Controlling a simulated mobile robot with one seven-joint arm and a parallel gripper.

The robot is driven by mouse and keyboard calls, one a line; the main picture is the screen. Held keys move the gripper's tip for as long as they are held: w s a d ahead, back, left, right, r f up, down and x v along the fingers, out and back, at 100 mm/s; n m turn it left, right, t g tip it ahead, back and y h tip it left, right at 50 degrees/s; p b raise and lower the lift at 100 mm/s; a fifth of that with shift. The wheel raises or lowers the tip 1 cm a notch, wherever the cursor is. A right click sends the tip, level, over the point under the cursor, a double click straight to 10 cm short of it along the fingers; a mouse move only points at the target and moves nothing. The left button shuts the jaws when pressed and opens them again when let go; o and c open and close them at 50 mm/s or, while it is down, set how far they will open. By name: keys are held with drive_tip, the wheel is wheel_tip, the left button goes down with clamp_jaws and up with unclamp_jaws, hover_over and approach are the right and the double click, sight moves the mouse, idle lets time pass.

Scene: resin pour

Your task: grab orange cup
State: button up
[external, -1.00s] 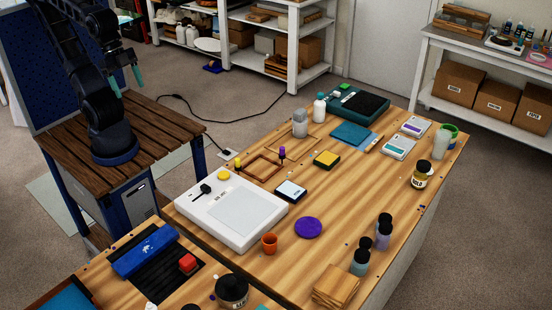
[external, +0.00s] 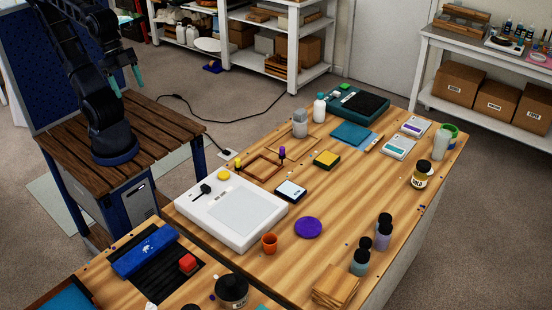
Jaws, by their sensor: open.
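The orange cup (external: 269,243) is small and stands upright on the wooden worktable, in front of the white flat box and left of a purple disc. My gripper (external: 137,78) is high at the upper left, beside my raised arm, far from the cup. Its teal fingers are seen small and from the side. It is open and I see nothing held in it.
The white box (external: 232,212) is close behind the cup. The purple disc (external: 308,227) lies to its right. A black round pot (external: 231,290) and stacked wood blocks (external: 336,286) are nearer the front. Dark-capped bottles (external: 361,258) stand farther right.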

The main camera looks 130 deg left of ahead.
drive_tip(key=shift+c, duration=0.2)
drive_tip(key=n+g+h, duration=0.2)
drive_tip(key=n+h, duration=0.2)
drive_tip(key=n, duration=2.1)
hover_over(270, 253)
drive_tip(key=s+a, duration=0.2)
drive_tip(key=a, duration=0.1)
drive_tip(key=f, duration=2.9)
drive_tip(key=shift+s+a+f, duration=0.15)
drive_tip(key=shift+s, duration=0.05)
drive_tip(key=shift+d+x, duration=0.15)
drive_tip(key=shift+x, duration=1.2)
drive_tip(key=shift+d+x, duration=0.1)
drive_tip(key=shift+x, duration=1.3)
drive_tip(key=shift+w, duration=0.2)
drive_tip(key=c, duration=1)
